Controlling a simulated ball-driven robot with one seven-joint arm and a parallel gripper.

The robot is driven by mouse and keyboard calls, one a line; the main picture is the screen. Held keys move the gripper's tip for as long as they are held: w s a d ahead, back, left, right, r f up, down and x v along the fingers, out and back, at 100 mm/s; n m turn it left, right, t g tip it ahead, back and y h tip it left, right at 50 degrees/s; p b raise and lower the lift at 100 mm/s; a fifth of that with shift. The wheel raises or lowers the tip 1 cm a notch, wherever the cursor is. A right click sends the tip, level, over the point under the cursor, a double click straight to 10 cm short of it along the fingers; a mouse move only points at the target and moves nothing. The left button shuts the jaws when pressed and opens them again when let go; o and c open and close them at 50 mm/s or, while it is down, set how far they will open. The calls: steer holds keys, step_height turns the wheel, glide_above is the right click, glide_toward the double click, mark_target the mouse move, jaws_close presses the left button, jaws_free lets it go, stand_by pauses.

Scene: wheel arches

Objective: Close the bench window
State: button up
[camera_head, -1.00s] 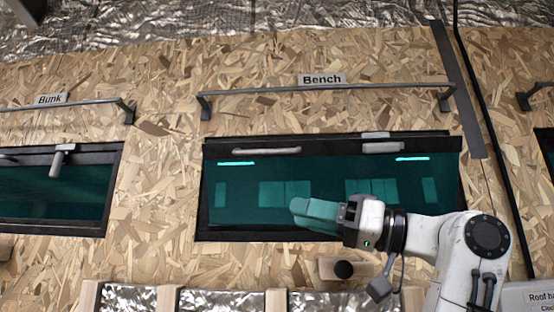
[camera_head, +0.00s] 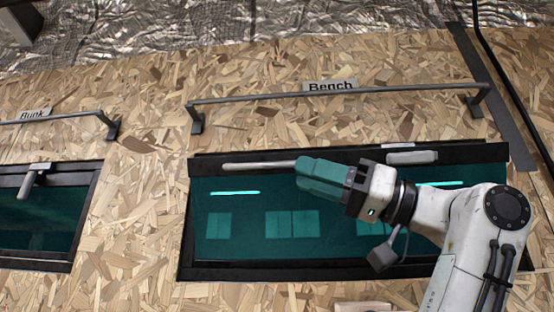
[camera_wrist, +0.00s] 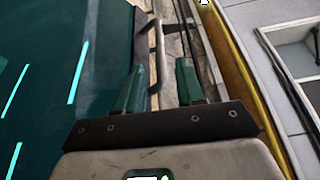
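The bench window (camera_head: 250,245) has a teal pane in a black frame, under the "Bench" label (camera_head: 330,87). A pale horizontal bar handle (camera_head: 258,166) runs along the upper left of the pane, and a short grey fitting (camera_head: 411,158) is at its upper right. I cannot tell how far the pane stands off the wall. My gripper (camera_head: 308,177) has teal fingers and is in front of the pane, by the bar's right end. In the wrist view my gripper (camera_wrist: 158,85) has its fingers apart, with the grey bar (camera_wrist: 158,50) showing between them; contact is unclear.
A grey rail (camera_head: 335,94) runs above the window. The bunk window (camera_head: 35,215), with its own latch, is at the left. A dark strip and a black cable (camera_head: 515,85) run down the right. In the wrist view a yellow edge (camera_wrist: 232,65) is right of the fingers.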

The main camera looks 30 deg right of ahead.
mark_target(277, 165)
steer(key=p+x, duration=0.1)
steer(key=x, duration=0.5)
steer(key=shift+w+a+r+p, duration=0.1)
steer(key=shift+p, duration=0.2)
jaws_close()
